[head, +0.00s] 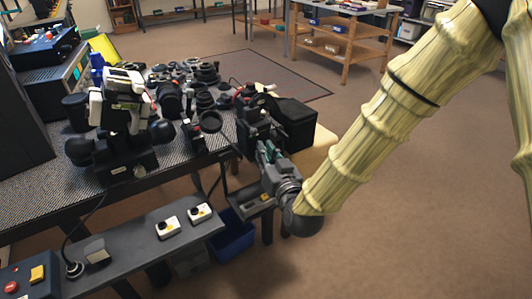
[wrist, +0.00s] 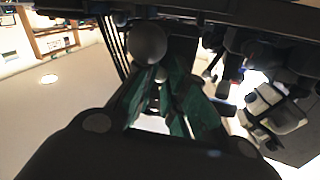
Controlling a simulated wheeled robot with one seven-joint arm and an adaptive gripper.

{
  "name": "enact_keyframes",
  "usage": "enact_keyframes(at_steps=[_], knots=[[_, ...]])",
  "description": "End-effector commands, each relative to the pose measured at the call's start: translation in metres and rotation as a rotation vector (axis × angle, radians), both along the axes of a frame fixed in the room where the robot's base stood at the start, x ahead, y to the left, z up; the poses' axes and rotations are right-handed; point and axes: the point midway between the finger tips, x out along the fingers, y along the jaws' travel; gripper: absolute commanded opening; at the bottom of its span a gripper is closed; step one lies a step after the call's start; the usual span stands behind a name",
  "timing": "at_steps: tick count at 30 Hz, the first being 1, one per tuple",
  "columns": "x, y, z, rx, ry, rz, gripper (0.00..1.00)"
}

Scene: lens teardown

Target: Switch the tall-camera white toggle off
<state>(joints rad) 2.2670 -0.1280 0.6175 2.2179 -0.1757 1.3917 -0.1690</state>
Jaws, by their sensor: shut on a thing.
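A dark, upright camera-like device (head: 255,120) stands at the right end of the bench, and I take it for the tall camera. My gripper (head: 268,153) is right at its lower front, with its green fingers close to the body. The exact contact is dark and partly hidden, and the toggle's position cannot be read. In the head view the toggle is hidden behind my gripper.
The bench (head: 190,160) is crowded with lenses and dark parts left of my gripper. A black-and-white camera device (head: 125,105) stands at left. A lower grey shelf (head: 130,245) holds two white switch boxes. A blue bin (head: 233,235) is below. The floor at right is clear.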

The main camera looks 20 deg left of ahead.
Motion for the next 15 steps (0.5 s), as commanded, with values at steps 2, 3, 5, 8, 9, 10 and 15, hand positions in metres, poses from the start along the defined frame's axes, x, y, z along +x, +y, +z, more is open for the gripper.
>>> enact_keyframes(at_steps=[2,3,5,8,9,10,15], knots=[[0.0006,-0.0001,0.0006,0.001,-0.002,0.000,0.00],[0.0006,-0.0001,0.0007,0.001,-0.002,0.000,0.00],[0.0006,-0.0001,0.0007,0.001,-0.002,0.000,0.00],[0.0007,-0.0001,0.0007,0.001,-0.002,0.000,0.22],[0.0007,-0.0002,0.0007,0.001,-0.002,0.000,0.29],[0.0006,-0.0001,0.0006,0.001,-0.002,0.000,0.34],[0.0005,-0.0001,0.0004,0.001,-0.001,0.001,0.37]])
